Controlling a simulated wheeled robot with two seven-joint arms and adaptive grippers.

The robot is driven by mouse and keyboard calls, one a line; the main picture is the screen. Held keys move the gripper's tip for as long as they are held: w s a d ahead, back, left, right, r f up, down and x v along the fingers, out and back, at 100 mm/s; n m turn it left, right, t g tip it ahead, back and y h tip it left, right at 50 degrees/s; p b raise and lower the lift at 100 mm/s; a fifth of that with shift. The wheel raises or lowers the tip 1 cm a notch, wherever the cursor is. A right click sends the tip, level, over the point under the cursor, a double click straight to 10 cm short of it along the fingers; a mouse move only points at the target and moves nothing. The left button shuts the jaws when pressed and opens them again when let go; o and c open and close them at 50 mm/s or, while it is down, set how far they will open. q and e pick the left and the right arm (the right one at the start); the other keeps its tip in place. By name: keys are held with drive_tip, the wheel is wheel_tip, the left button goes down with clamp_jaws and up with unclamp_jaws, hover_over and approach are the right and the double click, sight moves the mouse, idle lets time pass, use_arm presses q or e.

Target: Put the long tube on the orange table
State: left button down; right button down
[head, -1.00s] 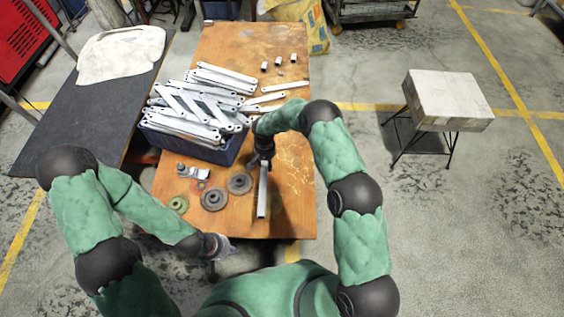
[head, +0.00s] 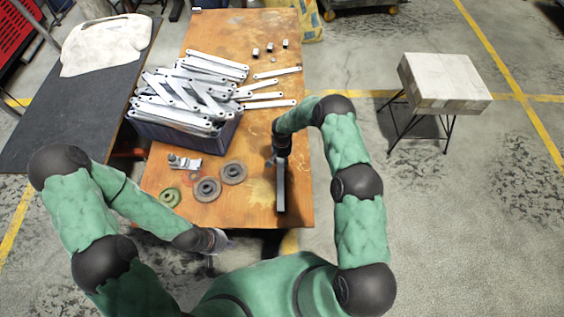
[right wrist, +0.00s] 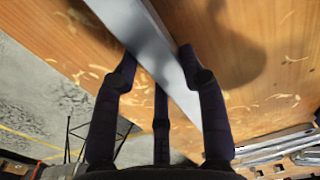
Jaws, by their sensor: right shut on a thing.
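The long tube (head: 281,190) is a grey square-section bar. My right gripper (head: 279,160) is shut on it near its far end, and the bar points toward me over the near right part of the orange table (head: 245,38). In the right wrist view the fingers (right wrist: 158,68) close around the tube (right wrist: 150,45), and a shadow lies on the wood beside it. The tube looks raised above the table; the height is hard to judge. My left gripper (head: 222,243) is low, off the table's near edge; its jaws are too small to read.
A dark blue crate (head: 190,142) heaped with galvanized brackets stands on the table's left, with loose flat brackets (head: 268,104) beside it. Round grey discs (head: 207,189) and a green ring (head: 169,198) lie near left. Small blocks (head: 270,47) lie farther back. A stool (head: 443,82) stands right.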

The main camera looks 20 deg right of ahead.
drive_tip(key=shift+w+f, duration=0.1)
drive_tip(key=shift+f, duration=0.4)
use_arm(q)
drive_tip(key=shift+f, duration=0.3)
use_arm(e)
drive_tip(key=shift+r, duration=0.1)
use_arm(q)
drive_tip(key=shift+f, duration=0.1)
use_arm(e)
drive_tip(key=c, duration=0.7)
unclamp_jaws()
